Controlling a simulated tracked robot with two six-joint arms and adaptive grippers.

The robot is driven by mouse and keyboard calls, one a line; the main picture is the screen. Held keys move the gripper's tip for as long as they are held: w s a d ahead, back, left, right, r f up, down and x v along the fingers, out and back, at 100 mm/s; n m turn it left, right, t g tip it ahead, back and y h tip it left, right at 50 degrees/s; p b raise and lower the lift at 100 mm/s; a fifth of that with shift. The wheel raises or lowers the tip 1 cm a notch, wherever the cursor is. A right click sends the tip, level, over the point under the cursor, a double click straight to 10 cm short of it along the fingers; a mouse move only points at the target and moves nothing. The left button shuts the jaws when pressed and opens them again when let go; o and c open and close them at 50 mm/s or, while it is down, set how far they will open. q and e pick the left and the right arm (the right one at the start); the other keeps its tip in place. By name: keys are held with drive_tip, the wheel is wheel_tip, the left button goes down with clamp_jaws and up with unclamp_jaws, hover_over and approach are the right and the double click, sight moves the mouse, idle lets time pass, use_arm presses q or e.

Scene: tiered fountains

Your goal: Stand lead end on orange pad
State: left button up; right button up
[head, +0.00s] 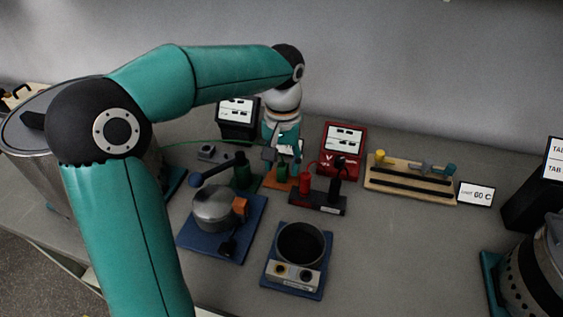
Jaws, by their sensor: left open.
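My left arm reaches in from the left, and its gripper (283,163) points down over the orange pad (270,184). The gripper is open. An upright orange-brown piece shows just under the fingers on the pad; I cannot tell whether it is a lead end or whether the fingers touch it. A green lead end (242,174) stands on a green pad just left of the orange pad. A red lead end (305,184) and a black one (335,187) stand on a dark block to the right. My right gripper is not in view.
A red meter (343,147) and a black meter (238,117) stand behind. A wooden rack (410,178) is at right. The table between rack and bowl is clear.

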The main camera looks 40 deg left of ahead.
sight(282, 166)
use_arm(q)
wheel_tip(282, 166, up, 12)
drive_tip(key=p, duration=0.2)
drive_tip(key=shift+f+p, duration=0.2)
drive_tip(key=shift+p, duration=0.2)
